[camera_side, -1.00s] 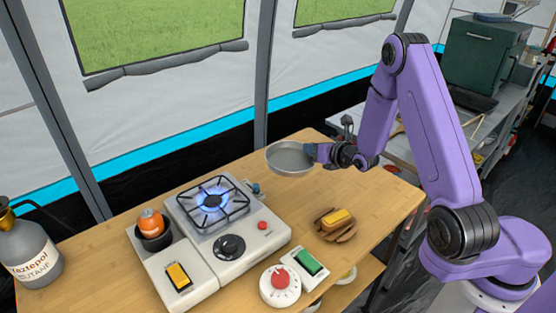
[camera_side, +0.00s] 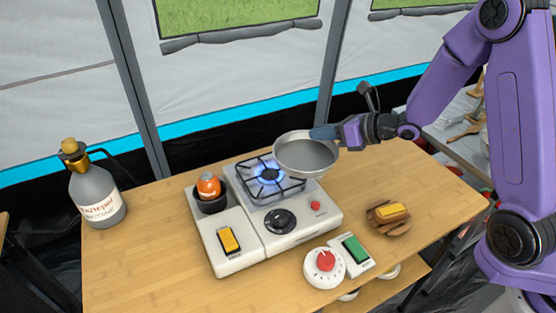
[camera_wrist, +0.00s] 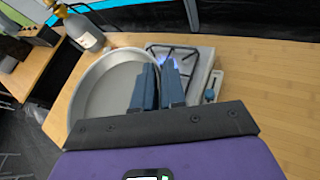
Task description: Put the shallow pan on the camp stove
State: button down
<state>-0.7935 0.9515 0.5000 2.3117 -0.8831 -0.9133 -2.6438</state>
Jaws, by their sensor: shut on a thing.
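The shallow pan (camera_side: 306,156) is a round grey metal pan, held in the air at the right edge of the burner grate in the side view. My gripper (camera_side: 345,134) is shut on its blue handle, to the right of the pan. In the wrist view the pan (camera_wrist: 112,88) is beyond my blue fingers (camera_wrist: 161,88) and hides part of the stove. The camp stove (camera_side: 300,215) is white with a black grate, and its burner (camera_side: 268,174) has a lit blue flame. The stove (camera_wrist: 200,68) also shows in the wrist view.
An orange item (camera_side: 208,186) sits in a dark cup left of the burner. A gas bottle (camera_side: 95,197) stands at the table's left. A red-knobbed timer (camera_side: 325,262), a green switch (camera_side: 355,249) and a wooden holder (camera_side: 388,217) lie in front right.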

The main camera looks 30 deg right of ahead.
aim_at(301, 131)
jog(key=w+f, duration=0.1)
jog(key=w, duration=0.1)
jog(key=w+a+f, duration=0.1)
jog(key=w, duration=0.1)
jog(key=w+a+f, duration=0.1)
jog(key=w, duration=0.1)
jog(key=shift+w, duration=0.25)
jog(key=w+f, duration=0.2)
jog(key=w+a+f, duration=0.1)
jog(key=w+f, duration=0.1)
jog(key=f, duration=0.1)
jog(key=shift+w+a+f, duration=0.15)
jog(key=shift+w+f, duration=0.1)
jog(key=shift+w, duration=0.15)
jog(key=shift+w+f, duration=0.15)
jog(key=shift+f, duration=0.8)
jog(key=shift+w+f, duration=0.15)
jog(key=shift+f, duration=0.75)
jog(key=shift+f, duration=0.1)
jog(key=c, duration=1.2)
grip_release()
jog(key=v, duration=1.2)
